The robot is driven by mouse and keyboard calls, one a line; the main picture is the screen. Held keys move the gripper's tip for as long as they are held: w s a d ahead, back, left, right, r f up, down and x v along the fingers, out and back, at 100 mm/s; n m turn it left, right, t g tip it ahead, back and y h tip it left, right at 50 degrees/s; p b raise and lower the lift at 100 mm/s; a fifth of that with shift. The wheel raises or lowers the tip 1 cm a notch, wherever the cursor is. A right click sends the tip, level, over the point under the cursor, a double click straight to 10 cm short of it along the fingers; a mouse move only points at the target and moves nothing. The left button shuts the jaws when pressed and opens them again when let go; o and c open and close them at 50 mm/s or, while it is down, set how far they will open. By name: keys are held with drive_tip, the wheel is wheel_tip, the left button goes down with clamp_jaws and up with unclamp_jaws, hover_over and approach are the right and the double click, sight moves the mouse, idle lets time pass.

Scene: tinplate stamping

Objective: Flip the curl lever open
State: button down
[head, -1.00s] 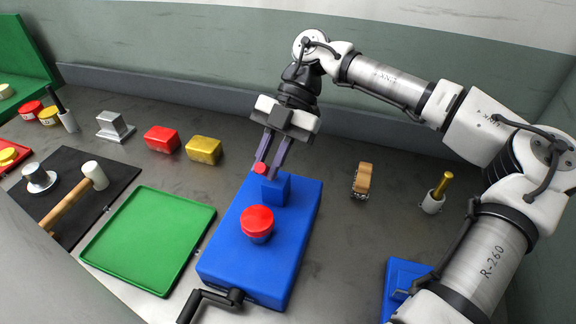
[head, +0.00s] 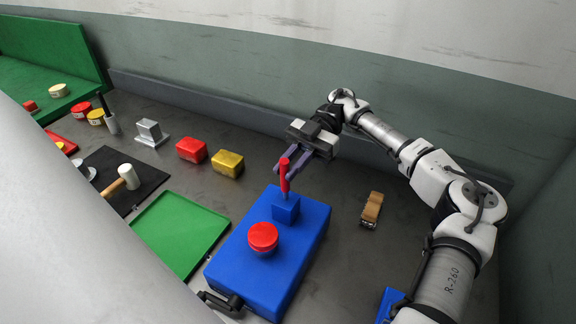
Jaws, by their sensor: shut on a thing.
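The curl lever (head: 285,176) is a red handle that stands nearly upright out of a small blue block (head: 286,208) on top of the blue machine bed (head: 305,237). My gripper (head: 287,167) reaches in from the upper right with its purple fingers at the upper part of the lever, and it is shut on the lever. The fingers partly overlap the lever in the head view. A round red piece (head: 263,236) sits on the bed in front of the block.
A black crank (head: 222,301) sticks out at the bed's front left. A green tray (head: 180,232) lies to the left. Red (head: 191,150) and yellow (head: 227,163) blocks stand behind it. A brown wooden piece (head: 371,210) stands to the right, with bare bench around it.

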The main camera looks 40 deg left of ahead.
drive_tip(key=shift+w+g, duration=0.25)
drive_tip(key=shift+g, duration=0.05)
idle(0.4)
drive_tip(key=c, duration=1.6)
unclamp_jaws()
drive_tip(key=shift+w, duration=0.1)
